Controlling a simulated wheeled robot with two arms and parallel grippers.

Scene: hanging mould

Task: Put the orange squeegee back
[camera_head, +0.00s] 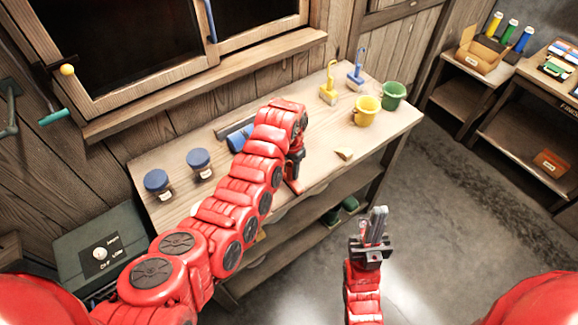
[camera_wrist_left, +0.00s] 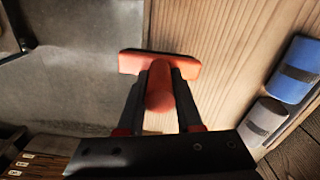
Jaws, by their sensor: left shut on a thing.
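The orange squeegee (camera_wrist_left: 160,62) shows in the left wrist view, its handle between the two fingers of my left gripper (camera_wrist_left: 160,90), which is shut on it. Its wide head lies beyond the fingertips, over the wooden tabletop's edge with grey floor beside it. In the head view my left gripper (camera_head: 295,165) points down at the front edge of the workbench (camera_head: 215,225); a small orange part of the squeegee (camera_head: 293,187) shows below it, and the rest is hidden. I cannot tell whether the squeegee touches the bench. My right gripper (camera_head: 377,222) is empty over the floor, its fingers close together.
A yellow squeegee (camera_head: 328,88) and a blue squeegee (camera_head: 356,75) stand at the bench's back. A yellow bucket (camera_head: 366,111) and a green bucket (camera_head: 393,96) are at right. A wedge-shaped piece (camera_head: 344,154) lies near the front edge. Two blue-lidded jars (camera_head: 199,163) stand at left.

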